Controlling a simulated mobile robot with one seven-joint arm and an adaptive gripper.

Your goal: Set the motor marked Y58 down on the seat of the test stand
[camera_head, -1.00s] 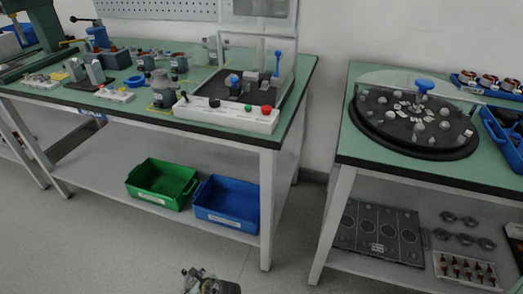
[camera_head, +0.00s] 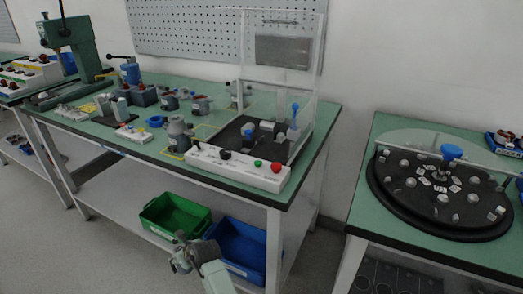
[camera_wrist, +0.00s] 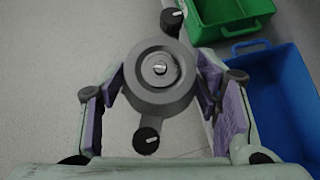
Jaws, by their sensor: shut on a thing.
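My gripper (camera_wrist: 165,108) is shut on a dark grey round motor (camera_wrist: 152,98) in the wrist view. The motor has a bright shaft end at its centre and two black knobs on opposite sides. Purple pads flank it. No marking is readable on it. In the head view my gripper (camera_head: 181,254) is low, in front of the bench's lower shelf. The test stand (camera_head: 240,168) is on the bench top, with a front button panel, dark base and clear guard. Small grey fixtures and a blue-handled part stand on its base. I cannot clearly tell its seat.
A green bin (camera_head: 175,214) and a blue bin (camera_head: 238,246) are on the lower shelf beside my gripper. Another grey motor (camera_head: 178,134) stands left of the panel. A round dark turntable (camera_head: 440,215) is on the right bench. A floor gap separates the benches.

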